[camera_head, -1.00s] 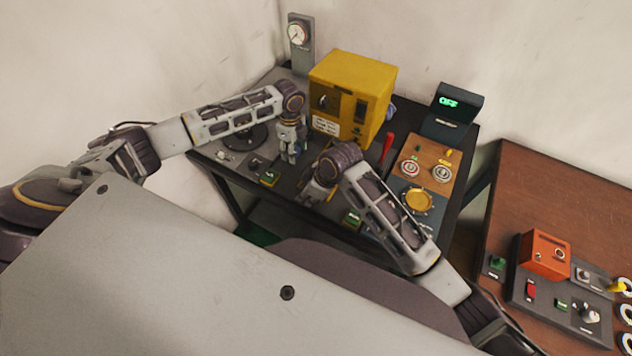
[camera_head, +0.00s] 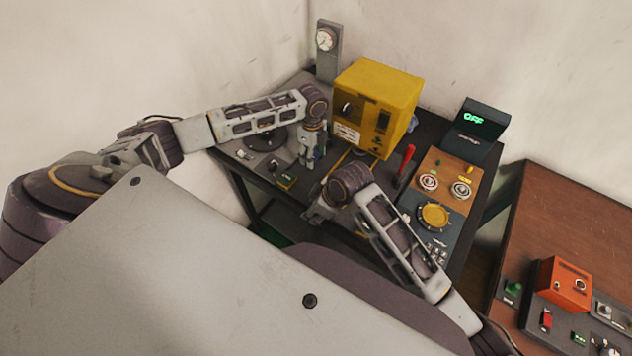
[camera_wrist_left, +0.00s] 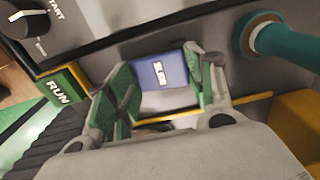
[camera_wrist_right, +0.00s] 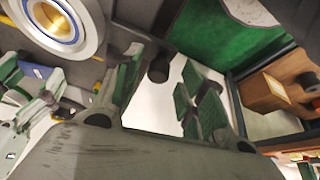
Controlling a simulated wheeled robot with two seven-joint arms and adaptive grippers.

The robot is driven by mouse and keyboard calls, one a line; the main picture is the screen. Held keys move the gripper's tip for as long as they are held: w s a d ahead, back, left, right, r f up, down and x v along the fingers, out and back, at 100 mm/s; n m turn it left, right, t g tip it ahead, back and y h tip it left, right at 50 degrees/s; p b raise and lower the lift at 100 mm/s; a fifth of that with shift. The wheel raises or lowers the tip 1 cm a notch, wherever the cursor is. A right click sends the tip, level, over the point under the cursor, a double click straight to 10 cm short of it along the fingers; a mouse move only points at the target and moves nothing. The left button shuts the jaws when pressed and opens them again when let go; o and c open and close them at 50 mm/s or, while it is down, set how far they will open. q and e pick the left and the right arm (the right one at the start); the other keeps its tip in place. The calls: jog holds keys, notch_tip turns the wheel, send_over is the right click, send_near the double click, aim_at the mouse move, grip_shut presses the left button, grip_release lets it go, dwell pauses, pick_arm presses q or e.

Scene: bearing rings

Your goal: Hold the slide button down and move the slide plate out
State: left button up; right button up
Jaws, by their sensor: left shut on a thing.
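In the left wrist view a blue block marked SLIDE (camera_wrist_left: 160,71), the slide button, sits between the green-padded fingers of my left gripper (camera_wrist_left: 162,90). The gripper is shut on it. In the head view my left gripper (camera_head: 311,158) points down at the front of the bench, and the button cannot be made out. My right gripper (camera_wrist_right: 165,85) is open, its fingers apart; a dark round knob (camera_wrist_right: 158,68) shows between or behind them. In the head view my right gripper (camera_head: 318,212) is low at the bench's front edge. I cannot clearly identify the slide plate.
A yellow machine box (camera_head: 377,100) stands behind the grippers. A green RUN button (camera_wrist_left: 57,88) is left of the SLIDE button; a teal handle (camera_wrist_left: 285,40) is to its right. A ring with a blue inside (camera_wrist_right: 55,22) is near my right gripper. A display (camera_head: 472,118) reads OFF.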

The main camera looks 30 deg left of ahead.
pick_arm(q)
jog(key=shift+s+f, duration=0.15)
pick_arm(e)
jog(key=shift+r, duration=0.1)
jog(key=v, duration=1.2)
dwell(0.3)
pick_arm(q)
jog(key=o, duration=1.1)
jog(key=shift+c, duration=0.2)
jog(key=shift+r, duration=0.25)
jog(key=shift+r, duration=0.25)
notch_tip(320, 180, up, 11)
jog(key=shift+r, duration=0.15)
